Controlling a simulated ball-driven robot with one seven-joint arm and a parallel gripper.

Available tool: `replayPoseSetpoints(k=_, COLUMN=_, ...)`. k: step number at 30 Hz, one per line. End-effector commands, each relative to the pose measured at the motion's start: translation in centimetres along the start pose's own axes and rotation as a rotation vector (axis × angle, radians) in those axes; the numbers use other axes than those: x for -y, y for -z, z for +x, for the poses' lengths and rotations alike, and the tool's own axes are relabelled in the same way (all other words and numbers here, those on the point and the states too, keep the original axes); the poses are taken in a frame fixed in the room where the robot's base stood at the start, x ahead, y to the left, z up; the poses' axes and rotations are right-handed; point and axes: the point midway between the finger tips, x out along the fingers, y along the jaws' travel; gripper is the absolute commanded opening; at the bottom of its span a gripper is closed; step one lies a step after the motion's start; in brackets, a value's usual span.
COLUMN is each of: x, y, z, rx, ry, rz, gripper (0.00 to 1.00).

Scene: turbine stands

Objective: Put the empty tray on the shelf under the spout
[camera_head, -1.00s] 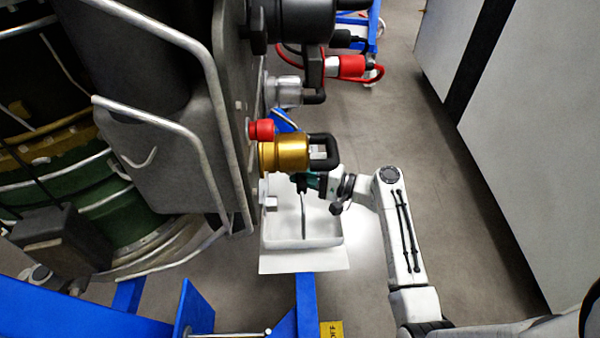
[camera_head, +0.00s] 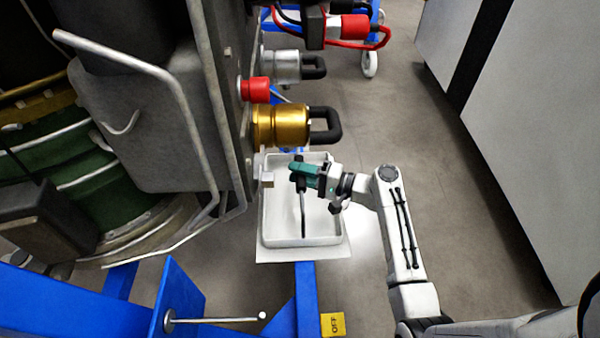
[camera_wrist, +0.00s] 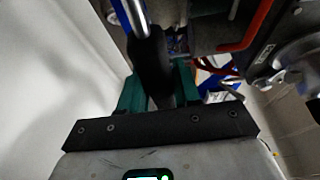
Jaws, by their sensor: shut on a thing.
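A white rectangular tray (camera_head: 275,237) with a raised rim and a tall central handle (camera_head: 303,215) is at the middle of the head view. It looks empty. It is over a flat white shelf (camera_head: 298,256), whose front edge shows beyond the tray; I cannot tell whether they touch. My gripper (camera_head: 303,177) is above the tray, shut on the handle's dark top. In the wrist view the green fingers close around this dark grip (camera_wrist: 152,65). A gold fitting with a black handle (camera_head: 280,126) and a small pale block (camera_head: 267,180), perhaps the spout, are by the tray's far left.
The turbine casing (camera_head: 150,130) and its grey tube rail (camera_head: 185,110) fill the left. Blue stand beams (camera_head: 306,295) run below the shelf. A red cap (camera_head: 255,90) and a silver fitting (camera_head: 285,66) are above. Open floor (camera_head: 440,190) and a pale cabinet (camera_head: 535,130) lie right.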

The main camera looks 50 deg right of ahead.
Motion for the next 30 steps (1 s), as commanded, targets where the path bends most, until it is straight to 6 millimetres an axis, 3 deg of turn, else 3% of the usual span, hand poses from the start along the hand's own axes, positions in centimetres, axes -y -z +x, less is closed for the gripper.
replayPoseSetpoints(k=12, x=-0.58, y=0.04, z=0.02, rx=0.000, ry=0.002, rz=-0.001, gripper=0.00)
replayPoseSetpoints(k=13, x=-0.56, y=0.04, z=0.02, rx=0.000, ry=0.002, rz=-0.001, gripper=0.33)
replayPoseSetpoints(k=22, x=-0.57, y=0.02, z=0.01, rx=0.000, ry=0.001, rz=-0.001, gripper=0.62)
replayPoseSetpoints(k=27, x=-0.60, y=0.01, z=0.00, rx=0.000, ry=0.000, rz=0.000, gripper=0.62)
replayPoseSetpoints(k=30, x=-0.72, y=-0.02, z=-0.02, rx=0.000, ry=-0.002, rz=0.001, gripper=0.70)
